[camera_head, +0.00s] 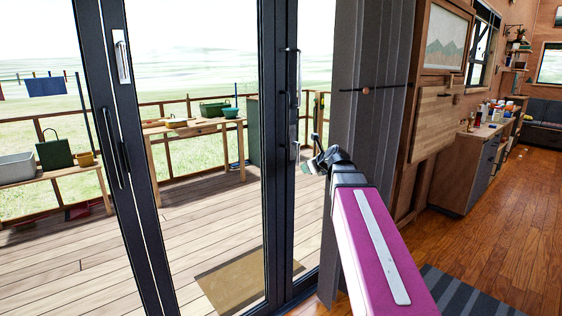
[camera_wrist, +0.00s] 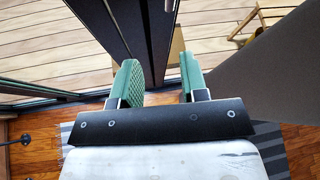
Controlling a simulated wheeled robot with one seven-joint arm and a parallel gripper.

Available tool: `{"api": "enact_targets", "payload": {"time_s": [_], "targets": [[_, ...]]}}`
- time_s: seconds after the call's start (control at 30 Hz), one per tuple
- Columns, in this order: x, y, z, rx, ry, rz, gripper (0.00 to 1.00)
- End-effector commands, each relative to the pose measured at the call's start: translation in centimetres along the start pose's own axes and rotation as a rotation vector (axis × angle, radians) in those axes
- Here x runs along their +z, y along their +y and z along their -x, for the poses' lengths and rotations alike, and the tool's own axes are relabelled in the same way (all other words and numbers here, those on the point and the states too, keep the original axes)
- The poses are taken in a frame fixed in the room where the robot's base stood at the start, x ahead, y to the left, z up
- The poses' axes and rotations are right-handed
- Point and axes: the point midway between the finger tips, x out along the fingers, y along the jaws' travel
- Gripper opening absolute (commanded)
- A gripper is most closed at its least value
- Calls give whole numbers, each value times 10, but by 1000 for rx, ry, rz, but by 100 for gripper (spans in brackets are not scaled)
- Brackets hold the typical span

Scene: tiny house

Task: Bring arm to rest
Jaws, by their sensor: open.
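My arm, with a magenta and white link, reaches forward at the lower right of the head view. My gripper (camera_head: 318,160) is at its far end, in front of the right edge of the glass doors. In the wrist view my gripper (camera_wrist: 160,82) shows two green ridged fingers set well apart. Nothing is between the fingertips. A dark door frame post (camera_wrist: 132,30) shows beyond them, and I cannot tell how near it is.
Black-framed glass doors (camera_head: 270,150) stand close in front, with a wooden deck (camera_head: 180,235) and a doormat (camera_head: 240,281) beyond. A dark grey panel (camera_head: 368,90) stands right beside my arm. A wooden counter (camera_head: 470,165) is at the right. Wooden floor (camera_head: 510,220) at the right is clear.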

Motion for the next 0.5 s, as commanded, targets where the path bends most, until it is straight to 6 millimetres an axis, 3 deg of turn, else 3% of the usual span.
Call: {"api": "enact_targets", "payload": {"time_s": [0.27,0.5], "targets": [[-111,50,-22,170,229,622,41],[-207,94,-22,449,357,1184,41]]}}
